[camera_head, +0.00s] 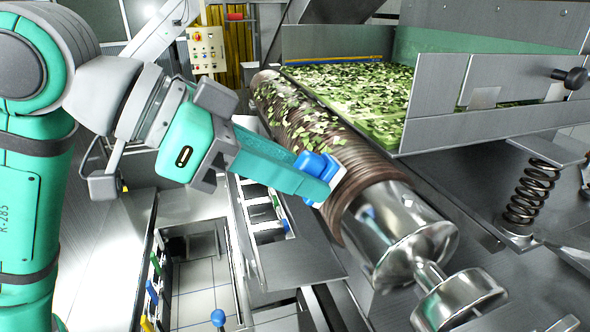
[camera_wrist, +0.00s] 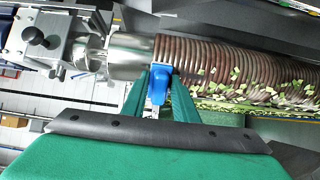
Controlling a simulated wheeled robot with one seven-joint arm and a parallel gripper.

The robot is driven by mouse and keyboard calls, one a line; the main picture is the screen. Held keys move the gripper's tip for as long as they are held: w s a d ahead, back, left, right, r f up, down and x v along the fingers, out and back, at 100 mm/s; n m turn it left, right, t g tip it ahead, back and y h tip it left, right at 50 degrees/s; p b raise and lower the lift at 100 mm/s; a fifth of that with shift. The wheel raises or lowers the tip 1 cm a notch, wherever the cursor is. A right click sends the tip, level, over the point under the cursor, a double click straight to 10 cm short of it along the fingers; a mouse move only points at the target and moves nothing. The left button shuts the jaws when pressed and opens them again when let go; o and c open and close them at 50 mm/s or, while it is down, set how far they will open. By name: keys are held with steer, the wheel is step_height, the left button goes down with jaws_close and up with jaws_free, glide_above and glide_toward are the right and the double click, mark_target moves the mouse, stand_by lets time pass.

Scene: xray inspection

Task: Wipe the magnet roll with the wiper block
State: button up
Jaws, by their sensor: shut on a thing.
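The magnet roll (camera_head: 372,188) is a ribbed brown cylinder with a shiny metal end, running from the upper middle down to the right in the head view. Green leaf bits cover its far part; the ribs near the metal end look bare. It also shows across the top of the wrist view (camera_wrist: 205,60). My gripper (camera_head: 322,188) is shut on the blue wiper block (camera_head: 312,165). The block's pale face is against or very close to the ribbed surface near the metal end; contact cannot be told for sure. The block also shows between my fingers in the wrist view (camera_wrist: 158,85).
A tray of green leaves (camera_head: 360,90) lies behind the roll, with metal walls. A coil spring (camera_head: 530,190) stands at the right. A control box (camera_head: 206,50) is at the back. Below the roll is an open frame with coloured handles (camera_head: 152,290).

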steer(key=shift+x, duration=1.05)
stand_by(0.6)
steer(key=w+a, duration=0.3)
steer(key=w, duration=0.7)
steer(key=shift+w+a, duration=0.25)
steer(key=shift+w, duration=0.15)
stand_by(0.7)
steer(key=shift+d, duration=0.1)
steer(key=shift+s+d+f, duration=0.1)
steer(key=shift+s+d, duration=0.15)
steer(key=shift+s, duration=0.4)
steer(key=shift+s+d+f, duration=0.1)
steer(key=shift+s+d, duration=0.15)
steer(key=shift+s, duration=0.4)
steer(key=shift+s+d, duration=0.3)
steer(key=shift+s, duration=0.3)
steer(key=shift+c, duration=0.7)
steer(key=shift+s+d+r, duration=0.1)
steer(key=shift+s+d, duration=0.15)
steer(key=shift+s, duration=0.65)
steer(key=shift+s+d, duration=0.25)
steer(key=shift+s, duration=0.6)
steer(key=shift+s, duration=0.1)
